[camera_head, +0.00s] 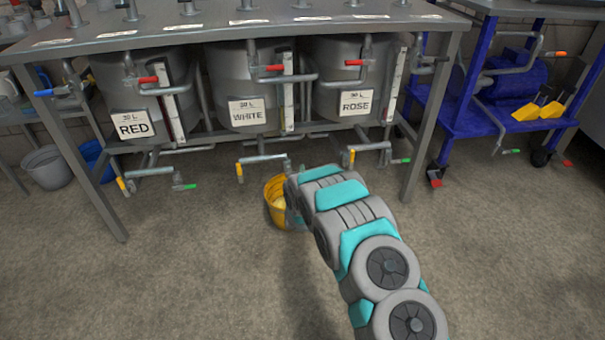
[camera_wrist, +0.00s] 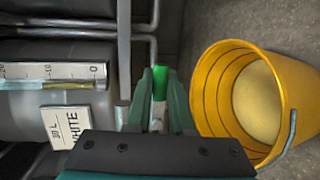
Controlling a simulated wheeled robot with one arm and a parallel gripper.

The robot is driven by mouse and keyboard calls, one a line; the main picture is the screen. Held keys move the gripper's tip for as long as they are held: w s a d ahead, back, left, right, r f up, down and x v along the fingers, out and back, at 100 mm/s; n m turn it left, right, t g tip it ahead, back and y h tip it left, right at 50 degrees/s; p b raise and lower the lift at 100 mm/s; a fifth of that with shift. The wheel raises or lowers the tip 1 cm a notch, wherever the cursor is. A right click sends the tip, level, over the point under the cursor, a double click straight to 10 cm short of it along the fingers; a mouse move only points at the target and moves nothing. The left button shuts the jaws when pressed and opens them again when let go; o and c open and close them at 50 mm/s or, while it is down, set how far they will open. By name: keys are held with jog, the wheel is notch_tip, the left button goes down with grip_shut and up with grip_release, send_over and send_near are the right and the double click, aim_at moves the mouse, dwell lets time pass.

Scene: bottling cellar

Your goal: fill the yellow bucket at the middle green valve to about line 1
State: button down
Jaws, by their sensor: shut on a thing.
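The yellow bucket (camera_head: 273,208) stands on the floor below the WHITE tank (camera_head: 228,72), partly hidden by my arm in the head view. In the wrist view the bucket (camera_wrist: 203,90) is just right of my gripper and holds pale yellow liquid (camera_wrist: 258,103). Several dark rings run around its inside wall above the liquid; I cannot read which line the liquid is at. My gripper (camera_wrist: 161,92) is shut on the middle green valve's handle (camera_wrist: 160,78). In the head view my arm hides that handle and my fingers.
The RED tank (camera_head: 140,77) and ROSE tank (camera_head: 345,78) flank the WHITE one, with a green valve (camera_head: 183,187) at left and another (camera_head: 400,161) at right. A table leg (camera_head: 428,130) and a blue cart (camera_head: 455,122) stand to the right. The front floor is clear.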

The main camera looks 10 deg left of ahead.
jog(key=c, duration=0.8)
grip_release()
jog(key=shift+a, duration=0.1)
jog(key=shift+v, duration=3.9)
